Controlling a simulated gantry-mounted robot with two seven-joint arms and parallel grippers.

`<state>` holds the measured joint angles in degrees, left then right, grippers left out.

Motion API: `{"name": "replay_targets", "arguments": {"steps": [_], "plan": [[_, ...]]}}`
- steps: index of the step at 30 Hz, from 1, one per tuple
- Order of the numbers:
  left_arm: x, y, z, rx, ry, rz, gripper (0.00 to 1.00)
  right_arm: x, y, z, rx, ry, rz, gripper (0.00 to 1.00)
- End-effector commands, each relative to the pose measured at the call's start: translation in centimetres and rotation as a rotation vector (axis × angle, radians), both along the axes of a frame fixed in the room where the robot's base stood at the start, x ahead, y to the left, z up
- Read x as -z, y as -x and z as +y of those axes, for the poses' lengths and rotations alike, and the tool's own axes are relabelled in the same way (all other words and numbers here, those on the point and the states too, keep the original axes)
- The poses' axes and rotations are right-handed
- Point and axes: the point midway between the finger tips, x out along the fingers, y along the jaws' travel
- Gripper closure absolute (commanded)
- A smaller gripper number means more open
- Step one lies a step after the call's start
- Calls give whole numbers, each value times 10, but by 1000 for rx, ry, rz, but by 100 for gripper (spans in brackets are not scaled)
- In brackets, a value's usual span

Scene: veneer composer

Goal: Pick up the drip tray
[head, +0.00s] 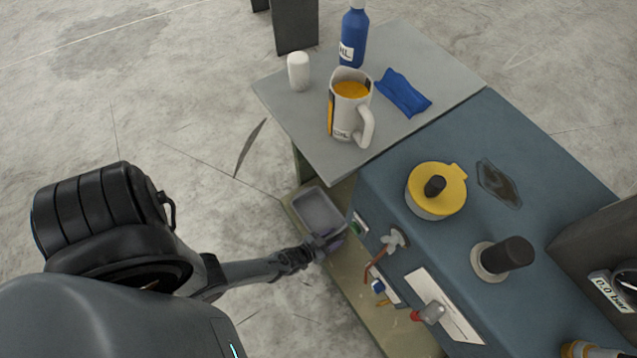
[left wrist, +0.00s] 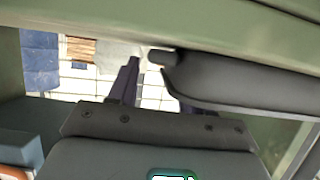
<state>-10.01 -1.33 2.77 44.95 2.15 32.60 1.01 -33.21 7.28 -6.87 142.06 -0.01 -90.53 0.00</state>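The drip tray (head: 314,209) is a dark grey, shallow rectangular tray. In the head view it sits low on the ledge beside the blue cabinet, below the grey table top. My left gripper (head: 328,243) is at the tray's near end, close to its rim. In the left wrist view the tray (left wrist: 235,85) fills the right side, and its narrow lip reaches towards the space between my left fingers (left wrist: 148,75). The fingers stand apart with light background showing between them. The right finger is partly hidden by the tray. I cannot tell whether they touch it. My right gripper is not in view.
The blue cabinet (head: 540,170) has valves (head: 393,241) on its front, near my left gripper. The grey table (head: 430,65) overhangs the ledge (head: 365,305) and carries a mug (head: 343,120), a blue bottle (head: 354,38) and a blue cloth (head: 404,92). The floor at left is mostly open.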

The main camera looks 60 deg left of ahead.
Motion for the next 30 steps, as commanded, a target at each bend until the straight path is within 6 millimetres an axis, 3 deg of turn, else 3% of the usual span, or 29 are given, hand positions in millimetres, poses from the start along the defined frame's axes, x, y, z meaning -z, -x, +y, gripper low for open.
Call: {"name": "replay_targets", "arguments": {"steps": [1, 9, 22, 30], "plan": [[0, 0, 0, 0, 0, 0, 59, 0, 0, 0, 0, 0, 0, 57], [0, 0, 0, 0, 0, 0, 100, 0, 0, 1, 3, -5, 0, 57], [-6, 0, 0, 0, -1, -1, 100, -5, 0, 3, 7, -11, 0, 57], [-31, 0, 0, 0, -1, -2, 100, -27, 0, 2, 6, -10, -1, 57]]}}
